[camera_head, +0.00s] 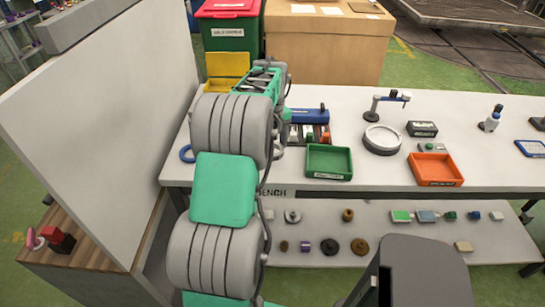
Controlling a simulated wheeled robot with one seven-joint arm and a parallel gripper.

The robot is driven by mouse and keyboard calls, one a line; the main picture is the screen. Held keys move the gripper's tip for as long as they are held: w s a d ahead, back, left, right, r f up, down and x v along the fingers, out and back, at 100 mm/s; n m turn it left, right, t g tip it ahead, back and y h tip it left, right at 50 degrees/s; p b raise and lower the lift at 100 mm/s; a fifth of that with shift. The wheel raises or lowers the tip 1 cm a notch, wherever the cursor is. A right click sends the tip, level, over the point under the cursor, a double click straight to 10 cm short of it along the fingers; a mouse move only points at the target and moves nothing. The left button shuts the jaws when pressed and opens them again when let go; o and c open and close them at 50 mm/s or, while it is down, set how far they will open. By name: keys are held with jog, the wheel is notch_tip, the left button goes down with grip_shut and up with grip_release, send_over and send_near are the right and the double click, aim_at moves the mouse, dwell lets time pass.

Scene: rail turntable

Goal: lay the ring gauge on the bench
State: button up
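The white bench (345,112) runs across the view, with a label reading BENCH on its front edge. A wide silver ring-shaped piece (368,146) lies flat on it right of centre. A small blue ring (187,158) lies near its left end. I cannot tell which, if either, is the ring gauge. My arm reaches forward over the left part of the bench. My gripper (265,68) is at its far end, mostly hidden by my own arm, so its fingers and anything between them do not show clearly.
A green tray (329,176) and an orange tray (436,183) stand along the front edge. Small parts lie on the lower shelf (400,250). A tall white panel (100,130) stands left.

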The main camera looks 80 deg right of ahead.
aim_at(273, 164)
jog(key=f, duration=0.1)
jog(key=a+f, duration=0.1)
jog(key=f, duration=0.1)
jog(key=shift+s+f, duration=0.15)
jog(key=shift+f, duration=0.05)
jog(key=shift+d+f, duration=0.1)
jog(key=shift+f, duration=0.3)
jog(key=o, duration=1.6)
jog(key=shift+c, duration=0.2)
notch_tip(273, 164, up, 12)
jog(key=shift+r+b, duration=0.15)
jog(key=shift+b, duration=0.15)
